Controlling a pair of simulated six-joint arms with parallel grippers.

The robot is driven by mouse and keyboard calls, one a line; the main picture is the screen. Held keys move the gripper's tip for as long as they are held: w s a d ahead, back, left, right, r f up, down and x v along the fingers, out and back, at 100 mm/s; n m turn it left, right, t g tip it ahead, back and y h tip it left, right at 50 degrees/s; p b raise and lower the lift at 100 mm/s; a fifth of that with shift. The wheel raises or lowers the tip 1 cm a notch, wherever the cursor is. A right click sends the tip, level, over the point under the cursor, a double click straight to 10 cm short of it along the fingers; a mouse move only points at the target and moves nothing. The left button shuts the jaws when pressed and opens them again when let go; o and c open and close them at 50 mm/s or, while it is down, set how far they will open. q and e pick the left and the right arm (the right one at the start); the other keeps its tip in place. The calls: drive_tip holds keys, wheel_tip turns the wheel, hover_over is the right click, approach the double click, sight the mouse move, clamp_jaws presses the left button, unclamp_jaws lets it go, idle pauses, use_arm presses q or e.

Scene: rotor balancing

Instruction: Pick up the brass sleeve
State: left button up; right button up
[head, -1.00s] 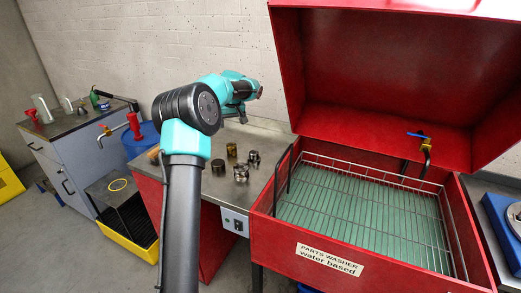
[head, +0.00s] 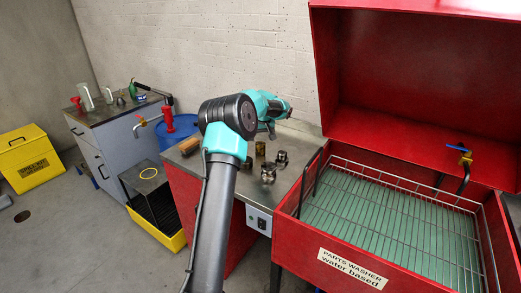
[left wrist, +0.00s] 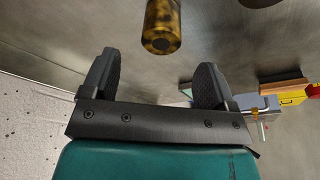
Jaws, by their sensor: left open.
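The brass sleeve (head: 260,148) stands on the metal worktop beside the parts washer. It is a small mottled brown-gold cylinder. In the left wrist view the brass sleeve (left wrist: 162,26) is at the top centre, beyond the fingertips and roughly between their lines. My left gripper (head: 271,130) hangs over the worktop behind the sleeve in the head view. In the left wrist view its two dark fingers (left wrist: 155,68) are spread apart with nothing between them. My right gripper is in neither view.
Metal parts (head: 268,172) stand just right of the sleeve, and a dark cylinder is partly hidden by my arm. The red parts washer (head: 300,225) with its wire basket is at the right. A blue drum (head: 176,132) and a grey cabinet (head: 108,150) stand at the left.

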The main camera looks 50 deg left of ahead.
sight(260, 144)
use_arm(q)
drive_tip(key=shift+x, duration=1.55)
drive_tip(key=shift+x, duration=2.6)
drive_tip(key=shift+a, duration=0.1)
drive_tip(key=c, duration=1.2)
drive_tip(key=shift+c, duration=0.3)
drive_tip(key=shift+r, duration=0.15)
wheel_tip(260, 144, up, 10)
drive_tip(key=shift+f, duration=0.1)
